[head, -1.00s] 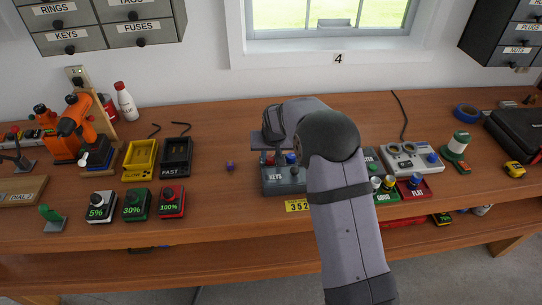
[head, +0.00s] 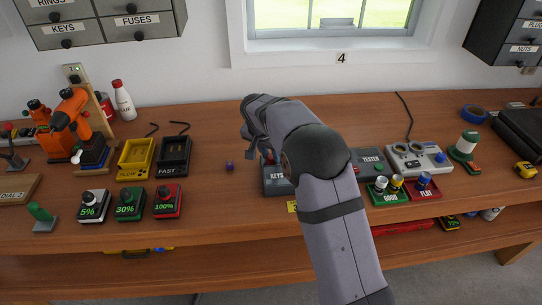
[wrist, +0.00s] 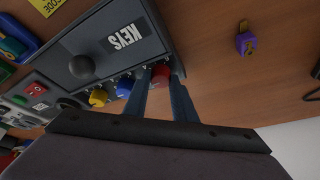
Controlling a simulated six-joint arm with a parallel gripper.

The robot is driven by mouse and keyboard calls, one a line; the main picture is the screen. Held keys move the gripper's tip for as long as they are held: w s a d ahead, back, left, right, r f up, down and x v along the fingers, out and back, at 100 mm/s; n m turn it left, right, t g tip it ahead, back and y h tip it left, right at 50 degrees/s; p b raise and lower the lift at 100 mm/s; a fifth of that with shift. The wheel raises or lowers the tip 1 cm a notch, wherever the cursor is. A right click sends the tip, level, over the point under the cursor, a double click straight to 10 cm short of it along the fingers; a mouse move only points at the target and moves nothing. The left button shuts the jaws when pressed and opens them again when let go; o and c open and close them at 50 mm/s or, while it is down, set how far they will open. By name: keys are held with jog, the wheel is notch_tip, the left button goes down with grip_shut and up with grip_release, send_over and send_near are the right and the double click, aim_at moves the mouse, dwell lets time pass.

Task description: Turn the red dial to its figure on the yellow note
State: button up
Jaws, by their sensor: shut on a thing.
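The red dial (wrist: 161,73) shows in the wrist view at the end of a row on the grey KEYS box (wrist: 90,45). A blue dial (wrist: 123,88) and a yellow dial (wrist: 98,97) are beside it. My gripper (wrist: 163,80) is shut on the red dial, one finger on each side. The figures around the dial are too small to read. The yellow note (wrist: 45,5) is cut off at the top of the wrist view. In the head view, my arm hides most of the note (head: 292,207) and much of the box (head: 273,181).
A small purple object (wrist: 244,42) lies on the bare bench beside the box. In the head view, battery testers (head: 370,163) and marked trays stand right of my arm. Chargers (head: 136,158) and percentage boxes (head: 130,204) are at the left.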

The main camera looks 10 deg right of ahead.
jog(key=o, duration=1)
jog(key=shift+o, duration=0.2)
jog(key=shift+r, duration=0.1)
jog(key=b+v, duration=0.2)
jog(key=v, duration=0.5)
